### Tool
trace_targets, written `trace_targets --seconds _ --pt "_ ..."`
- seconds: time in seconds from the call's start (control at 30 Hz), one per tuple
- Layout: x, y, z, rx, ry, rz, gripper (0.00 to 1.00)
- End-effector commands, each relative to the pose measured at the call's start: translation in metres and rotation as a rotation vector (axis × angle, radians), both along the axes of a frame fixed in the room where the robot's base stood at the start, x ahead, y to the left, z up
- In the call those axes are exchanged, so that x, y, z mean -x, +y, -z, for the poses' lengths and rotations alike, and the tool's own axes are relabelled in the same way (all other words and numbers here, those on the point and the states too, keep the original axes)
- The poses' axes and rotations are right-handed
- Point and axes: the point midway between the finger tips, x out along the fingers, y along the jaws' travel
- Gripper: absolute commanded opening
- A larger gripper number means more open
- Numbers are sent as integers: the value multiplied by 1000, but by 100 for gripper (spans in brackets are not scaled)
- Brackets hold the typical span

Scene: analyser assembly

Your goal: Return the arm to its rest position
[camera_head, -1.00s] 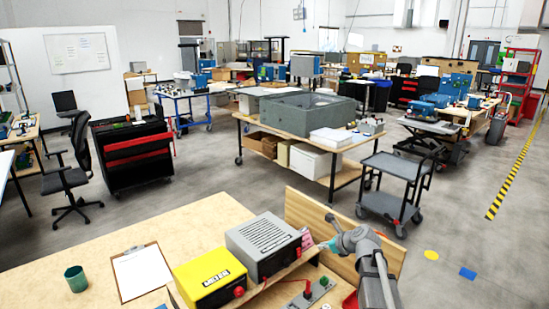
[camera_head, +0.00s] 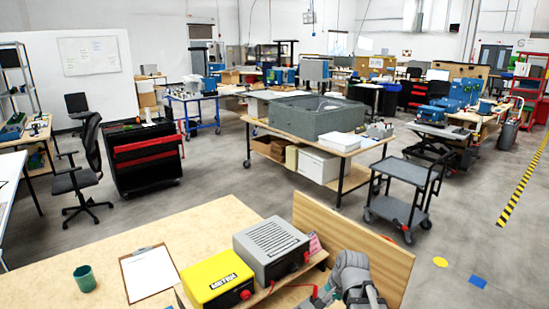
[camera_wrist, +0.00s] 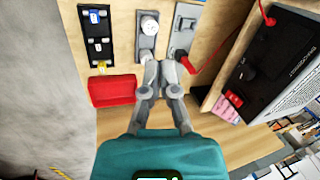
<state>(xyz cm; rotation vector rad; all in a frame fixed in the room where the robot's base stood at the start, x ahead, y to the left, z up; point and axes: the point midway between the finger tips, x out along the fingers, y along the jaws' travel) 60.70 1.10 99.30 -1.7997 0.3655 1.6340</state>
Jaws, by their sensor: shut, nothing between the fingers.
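My gripper (camera_wrist: 159,64) shows in the middle of the wrist view, its two grey fingers together and nothing between them. Its teal body fills the bottom of that view. The fingertips appear over the wooden panel, just below a grey block with a white round knob (camera_wrist: 149,26) and beside a red plug (camera_wrist: 185,63); I cannot tell the gap. In the head view my grey arm is folded at the bottom, in front of the upright wooden board (camera_head: 345,240). The fingers cannot be made out there.
A yellow box (camera_head: 215,278) and a grey box (camera_head: 270,246) stand left of my arm on the bench. A clipboard (camera_head: 149,272) and a green cup (camera_head: 85,279) lie farther left. A red bin (camera_wrist: 112,90) is beside my fingers. A grey cart (camera_head: 400,190) stands beyond the board.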

Motion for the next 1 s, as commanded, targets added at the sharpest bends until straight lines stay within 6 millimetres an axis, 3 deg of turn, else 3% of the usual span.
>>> trace_targets --seconds 0.2,0.43,0.63,1.0 --pt "37 -3 6 155 32 -338 0" --pt "63 -8 8 256 77 -605 0" --pt "69 -11 8 284 94 -687 0" --pt "69 -11 8 285 93 -689 0"
